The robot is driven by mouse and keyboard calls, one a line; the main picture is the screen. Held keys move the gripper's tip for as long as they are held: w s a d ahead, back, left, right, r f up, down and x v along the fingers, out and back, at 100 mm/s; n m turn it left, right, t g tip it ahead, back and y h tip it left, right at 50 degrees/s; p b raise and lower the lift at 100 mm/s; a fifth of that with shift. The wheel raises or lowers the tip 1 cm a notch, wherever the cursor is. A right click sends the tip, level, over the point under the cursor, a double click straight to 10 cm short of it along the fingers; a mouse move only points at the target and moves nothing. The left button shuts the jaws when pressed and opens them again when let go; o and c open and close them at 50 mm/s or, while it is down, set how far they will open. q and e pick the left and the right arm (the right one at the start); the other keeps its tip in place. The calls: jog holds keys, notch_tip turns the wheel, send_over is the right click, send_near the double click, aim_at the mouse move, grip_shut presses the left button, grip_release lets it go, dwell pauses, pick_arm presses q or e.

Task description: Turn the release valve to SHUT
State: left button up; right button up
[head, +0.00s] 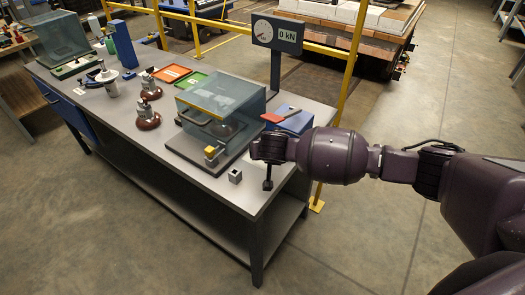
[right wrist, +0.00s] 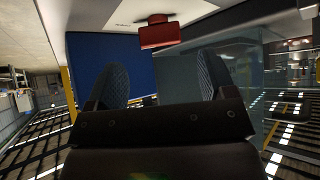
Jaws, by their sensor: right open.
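A blue box (head: 295,123) stands at the right end of the grey workbench. A red flat handle (head: 272,117), which looks like the release valve's lever, sits at its top left. In the right wrist view the blue face (right wrist: 160,60) fills the space beyond my fingers, with the red handle (right wrist: 162,36) above it against a pale panel. No valve marking is readable. My right gripper (head: 267,150) is in front of the box, near the bench edge; its fingertips are hard to make out there. In the right wrist view the gripper (right wrist: 162,75) is open and empty. My left gripper is out of view.
A clear-walled test enclosure (head: 222,105) stands just left of my right gripper. A gauge sign reading 0 kN (head: 277,33) rises behind the box on a post. Brown insulators (head: 148,118), trays and a small metal block (head: 235,176) are on the bench. A yellow rail runs behind.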

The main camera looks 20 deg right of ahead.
jog(key=b+x, duration=0.1)
jog(key=x, duration=0.3)
jog(key=shift+w+f, duration=0.3)
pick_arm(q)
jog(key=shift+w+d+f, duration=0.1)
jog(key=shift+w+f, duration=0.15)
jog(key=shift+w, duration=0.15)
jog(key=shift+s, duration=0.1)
pick_arm(e)
jog(key=shift+c, duration=0.2)
